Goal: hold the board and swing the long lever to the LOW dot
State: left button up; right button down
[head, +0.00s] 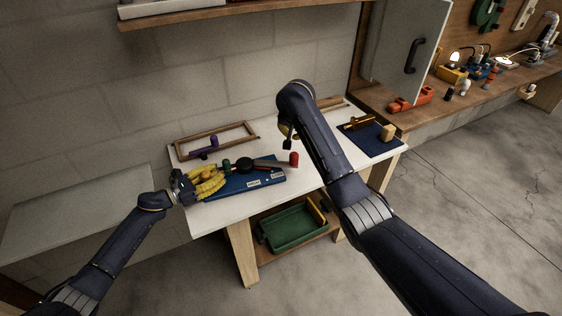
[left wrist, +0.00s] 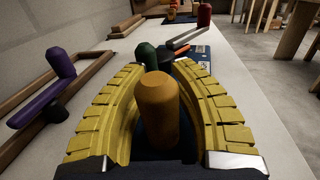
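The blue board (head: 262,178) lies on the white table with white labels on its front edge, too small to read. Its lever (head: 268,162) runs right from a black hub (head: 244,165) to a red knob (head: 294,159). A green knob (head: 226,165) stands left of the hub. My left gripper (head: 212,184) is at the board's left end. In the left wrist view its yellow fingers (left wrist: 160,68) are spread on both sides of an orange post (left wrist: 157,105), with gaps visible. My right gripper (head: 287,133) is above and near the red knob; its fingers are mostly hidden by my arm. I cannot make out the LOW dot.
A wooden frame with a purple-handled piece (head: 204,152) lies behind the board. A dark blue mat (head: 372,140) with brass and wooden parts lies at the table's right. A green bin (head: 293,228) sits on the lower shelf. The table front is clear.

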pick_arm(q)
notch_tip(320, 180, up, 10)
dwell(0.7)
dwell(0.4)
